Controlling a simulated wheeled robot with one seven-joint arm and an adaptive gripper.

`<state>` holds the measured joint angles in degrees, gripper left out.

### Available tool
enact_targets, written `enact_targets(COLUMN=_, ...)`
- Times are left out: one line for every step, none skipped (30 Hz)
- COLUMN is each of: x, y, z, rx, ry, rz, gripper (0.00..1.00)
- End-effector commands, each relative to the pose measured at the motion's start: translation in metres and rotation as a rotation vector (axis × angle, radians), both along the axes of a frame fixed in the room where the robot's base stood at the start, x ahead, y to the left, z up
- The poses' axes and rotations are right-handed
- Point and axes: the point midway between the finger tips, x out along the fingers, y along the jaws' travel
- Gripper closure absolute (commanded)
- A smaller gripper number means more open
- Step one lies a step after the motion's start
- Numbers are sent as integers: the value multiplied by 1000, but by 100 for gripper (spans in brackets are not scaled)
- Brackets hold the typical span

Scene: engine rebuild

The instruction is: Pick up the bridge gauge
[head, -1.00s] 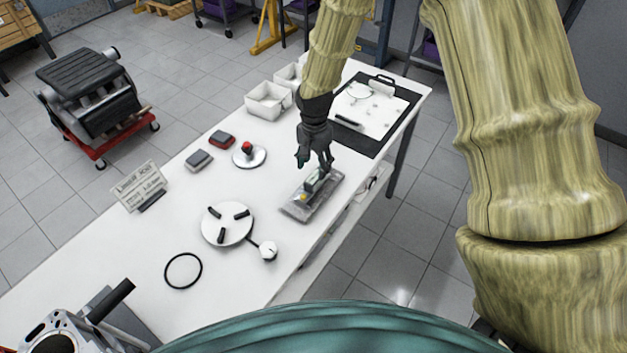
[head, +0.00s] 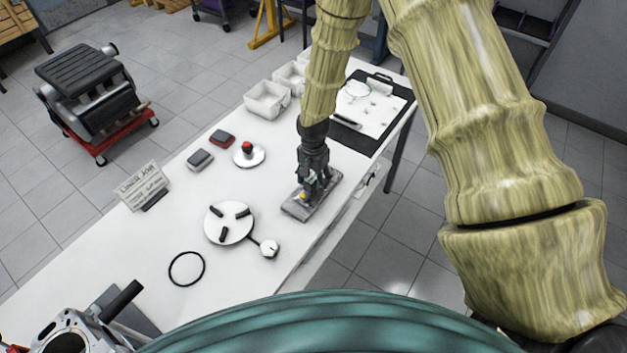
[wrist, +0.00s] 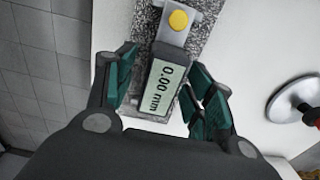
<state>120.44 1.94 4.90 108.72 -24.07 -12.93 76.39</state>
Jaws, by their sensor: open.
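The bridge gauge (wrist: 167,77) shows in the wrist view as a grey block with a display reading 0.00 mm and a yellow round button on a metal part. It rests on a speckled grey plate (wrist: 217,12). In the head view, its yellow button (head: 302,196) shows at the front of the plate (head: 297,211), and my gripper hides most of the rest. My gripper (head: 316,183) is low over the plate. In the wrist view my gripper (wrist: 163,90) is open, with one finger on each side of the display block. I cannot tell whether either finger touches it.
A round white disc with dark pads (head: 229,223) and a dial (head: 269,248) lie left of the plate. The table's front edge is close.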

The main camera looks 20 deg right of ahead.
Motion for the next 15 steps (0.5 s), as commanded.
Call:
enact_targets(x=0, y=0, z=-2, rx=0, ry=0, rz=0, gripper=46)
enact_targets(x=0, y=0, z=-2, rx=0, ry=0, rz=0, gripper=46)
enact_targets(x=0, y=0, z=-3, rx=0, ry=0, rz=0, gripper=46)
enact_targets(x=0, y=0, z=-4, rx=0, ry=0, rz=1, gripper=46)
enact_targets(x=0, y=0, z=-4, rx=0, ry=0, rz=1, gripper=46)
enact_targets(x=0, y=0, z=-4, rx=0, ry=0, rz=1, gripper=46)
enact_targets(x=0, y=0, z=-4, rx=0, ry=0, rz=1, gripper=46)
enact_targets(x=0, y=0, z=-4, rx=0, ry=0, rz=1, gripper=46)
enact_targets(x=0, y=0, z=-4, rx=0, ry=0, rz=1, gripper=46)
enact_targets(x=0, y=0, z=-4, rx=0, ry=0, rz=1, gripper=48)
enact_targets(x=0, y=0, z=-4, rx=0, ry=0, rz=1, gripper=54)
enact_targets(x=0, y=0, z=-4, rx=0, ry=0, rz=1, gripper=61)
enact_targets(x=0, y=0, z=-4, rx=0, ry=0, rz=1, gripper=66)
enact_targets(x=0, y=0, z=-4, rx=0, ry=0, rz=1, gripper=72)
enact_targets(x=0, y=0, z=-4, rx=0, ry=0, rz=1, gripper=79)
